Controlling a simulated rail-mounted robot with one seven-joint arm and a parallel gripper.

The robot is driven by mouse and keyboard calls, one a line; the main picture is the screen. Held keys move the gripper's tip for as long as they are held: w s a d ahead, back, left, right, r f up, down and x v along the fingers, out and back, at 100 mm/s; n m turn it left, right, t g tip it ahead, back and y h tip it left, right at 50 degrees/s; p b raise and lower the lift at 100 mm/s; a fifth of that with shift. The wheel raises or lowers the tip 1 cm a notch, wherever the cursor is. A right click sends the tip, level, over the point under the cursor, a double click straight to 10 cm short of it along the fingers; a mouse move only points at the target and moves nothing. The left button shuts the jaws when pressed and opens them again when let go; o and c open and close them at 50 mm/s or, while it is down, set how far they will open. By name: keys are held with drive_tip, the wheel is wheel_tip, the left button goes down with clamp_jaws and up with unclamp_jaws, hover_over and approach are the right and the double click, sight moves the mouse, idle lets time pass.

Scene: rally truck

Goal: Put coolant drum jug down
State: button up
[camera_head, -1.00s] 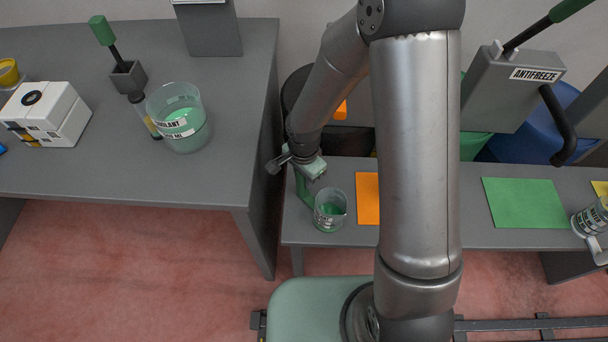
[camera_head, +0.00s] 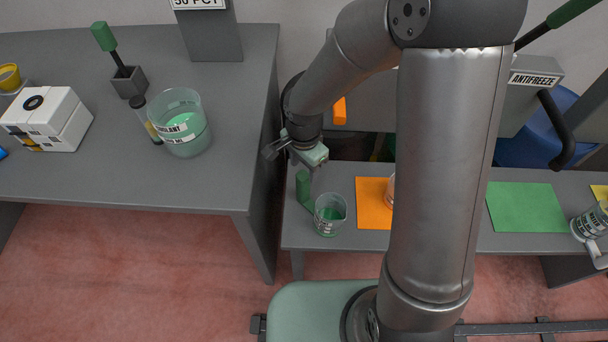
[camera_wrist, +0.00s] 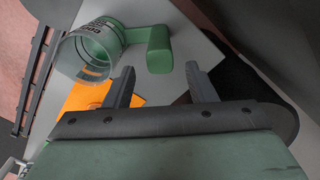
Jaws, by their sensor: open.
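A clear jug (camera_head: 330,214) with green liquid, a dark label and a green handle (camera_head: 303,187) stands upright on the lower grey table, left of the orange mat. In the wrist view the jug (camera_wrist: 90,50) lies at upper left, with its green handle (camera_wrist: 159,50) just beyond my fingertips. The label is too small to read surely. My gripper (camera_head: 309,157) is above and behind the handle in the head view. In the wrist view my gripper (camera_wrist: 160,70) is open, with nothing between its fingers, apart from the handle.
The orange mat (camera_head: 372,205) is partly hidden by my arm, and a clear vessel's edge shows there. A green mat (camera_head: 527,207) and another jug (camera_head: 591,222) are to the right. The higher left table (camera_head: 205,175) holds a beaker (camera_head: 180,122) and stands close to my forearm.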

drive_tip(key=shift+r, duration=2.4)
